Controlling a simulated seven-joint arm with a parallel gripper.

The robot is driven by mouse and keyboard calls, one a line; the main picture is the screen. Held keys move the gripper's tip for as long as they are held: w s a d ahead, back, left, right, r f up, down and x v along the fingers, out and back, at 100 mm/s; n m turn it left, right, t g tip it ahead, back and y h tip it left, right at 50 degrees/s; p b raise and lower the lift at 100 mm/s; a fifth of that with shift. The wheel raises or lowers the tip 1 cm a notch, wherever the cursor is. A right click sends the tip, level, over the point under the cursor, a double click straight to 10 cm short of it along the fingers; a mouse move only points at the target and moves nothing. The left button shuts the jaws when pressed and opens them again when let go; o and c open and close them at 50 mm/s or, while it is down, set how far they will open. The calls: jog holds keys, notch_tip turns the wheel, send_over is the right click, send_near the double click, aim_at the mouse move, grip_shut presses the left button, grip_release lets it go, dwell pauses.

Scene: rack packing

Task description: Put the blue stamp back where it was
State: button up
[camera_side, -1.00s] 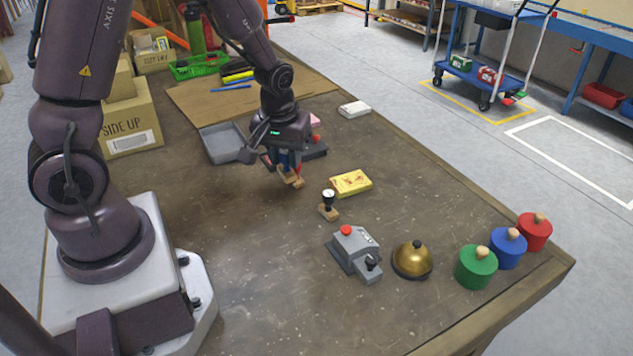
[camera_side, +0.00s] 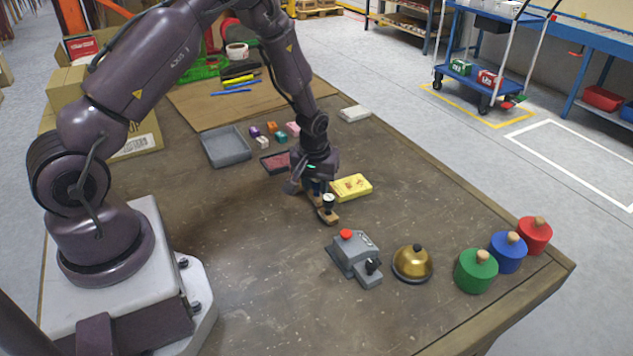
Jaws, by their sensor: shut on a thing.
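My gripper (camera_side: 317,182) is low over the middle of the table, pointing down. It is shut on the blue stamp (camera_side: 318,188), whose blue handle shows only a little between the fingers. The stamp's wooden base is partly hidden behind a black-handled stamp (camera_side: 328,208), which stands upright on its own wooden base just in front. I cannot tell whether the blue stamp touches the table or the black-handled stamp. A dark ink pad with a red surface (camera_side: 274,162) lies open behind and left of my gripper.
A yellow box (camera_side: 352,187) lies close to the right of my gripper. A grey device with a red button (camera_side: 355,257) and a brass bell (camera_side: 412,264) stand in front. Several small coloured blocks (camera_side: 271,127) and a grey tray (camera_side: 226,147) lie behind. The table's left front is clear.

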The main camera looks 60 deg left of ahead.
jog(key=shift+f, duration=0.2)
jog(key=o, duration=0.8)
jog(key=shift+r, duration=0.15)
jog(key=s+d+r+m+t, duration=0.1)
jog(key=s+d+r, duration=0.1)
jog(key=r, duration=0.6)
jog(key=s+d+r+m, duration=0.1)
jog(key=s+d+r, duration=0.15)
jog(key=r, duration=0.55)
jog(key=s+d+r+m+t, duration=0.1)
jog(key=s+d+r, duration=0.15)
jog(key=r, duration=0.65)
jog(key=shift+s+d+r+m+t+h, duration=0.3)
jog(key=shift+s+d+r+m, duration=0.8)
jog(key=shift+s, duration=1.1)
jog(key=shift+s+d+r+m+t+h, duration=0.1)
jog(key=shift+s+d+r+m+t, duration=0.4)
jog(key=shift+s+d+r+m, duration=1.15)
jog(key=shift+s+d+r+m+t+h, duration=0.35)
jog(key=shift+s+r, duration=0.3)
jog(key=shift+s, duration=2.1)
